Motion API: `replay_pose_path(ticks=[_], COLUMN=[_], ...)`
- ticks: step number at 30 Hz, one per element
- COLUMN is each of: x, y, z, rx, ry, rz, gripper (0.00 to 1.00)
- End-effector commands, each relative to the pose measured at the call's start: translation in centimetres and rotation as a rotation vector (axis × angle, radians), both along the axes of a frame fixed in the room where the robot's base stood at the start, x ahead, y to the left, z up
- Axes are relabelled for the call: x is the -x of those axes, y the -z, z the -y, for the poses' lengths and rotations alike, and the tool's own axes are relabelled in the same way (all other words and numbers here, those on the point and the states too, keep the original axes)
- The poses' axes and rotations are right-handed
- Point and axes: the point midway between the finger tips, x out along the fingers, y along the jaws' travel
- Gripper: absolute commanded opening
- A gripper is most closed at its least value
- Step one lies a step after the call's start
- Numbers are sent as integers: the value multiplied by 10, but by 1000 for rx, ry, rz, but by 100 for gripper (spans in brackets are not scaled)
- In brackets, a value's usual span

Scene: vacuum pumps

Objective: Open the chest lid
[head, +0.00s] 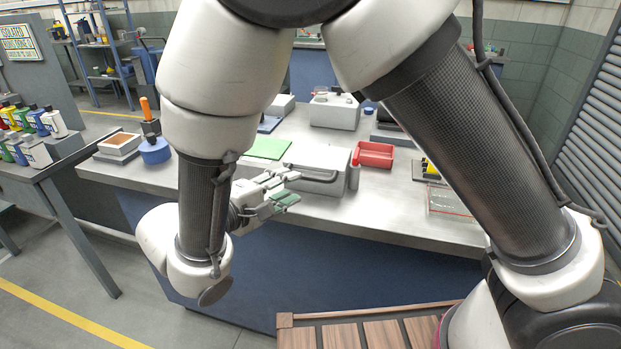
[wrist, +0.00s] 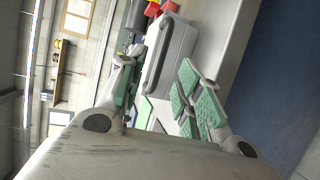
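The chest (head: 318,170) is a grey box with a dark-edged lid, near the front edge of the workbench in the head view. Its lid looks shut. In the wrist view the chest (wrist: 180,55) lies ahead of the fingers, with a long dark handle bar (wrist: 158,62) along the side facing me. My gripper (head: 290,188) is just left of the chest and in front of it, over the bench's front edge. In the wrist view my gripper (wrist: 163,72) has its green-padded fingers spread apart. Nothing is between them, and they look clear of the handle.
A red tray (head: 374,155) stands right of the chest, and a grey cylinder (head: 354,176) is close by its right side. A green mat (head: 268,148) lies behind left. A wooden slatted top (head: 370,335) is low in front. Bare bench (head: 395,205) shows at right.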

Motion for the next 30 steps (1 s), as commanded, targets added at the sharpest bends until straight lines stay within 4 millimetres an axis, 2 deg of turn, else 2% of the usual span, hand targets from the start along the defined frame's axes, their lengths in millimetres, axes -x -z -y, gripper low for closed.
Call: replay_pose_path(ticks=[15, 25, 26, 30], x=[-51, -55, -55, -55], y=[14, 15, 15, 15], z=[48, 52, 52, 52], rx=[-13, -13, -13, -13], ry=[7, 6, 6, 6], rz=[8, 7, 7, 7], gripper=[35, 35, 33, 7])
